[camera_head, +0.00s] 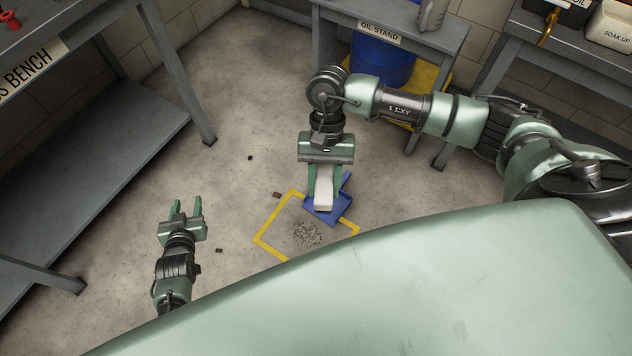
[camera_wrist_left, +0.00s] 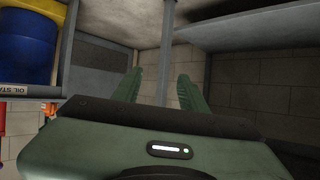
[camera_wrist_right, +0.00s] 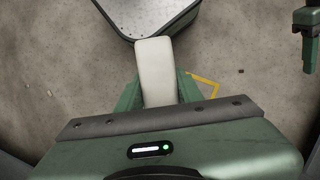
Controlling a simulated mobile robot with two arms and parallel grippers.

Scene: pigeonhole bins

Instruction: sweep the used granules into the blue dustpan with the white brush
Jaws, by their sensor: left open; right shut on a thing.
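The used granules (camera_head: 305,235) lie in a loose dark patch on the floor, inside a yellow taped outline (camera_head: 268,222). The blue dustpan (camera_head: 343,207) lies at the far corner of that outline, partly hidden by my right gripper. My right gripper (camera_head: 324,188) is shut on the white brush (camera_head: 324,194). The brush overlaps the dustpan in the head view; I cannot tell whether they touch. The brush also shows between the fingers in the right wrist view (camera_wrist_right: 155,72). My left gripper (camera_head: 186,208) is open and empty, left of the outline.
A grey bench (camera_head: 110,150) stands at the left. The oil stand (camera_head: 395,38) with a blue drum (camera_head: 378,62) under it is at the back, and another bench (camera_head: 545,40) is at the right. Small dark bits (camera_head: 219,250) lie on the otherwise open floor.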

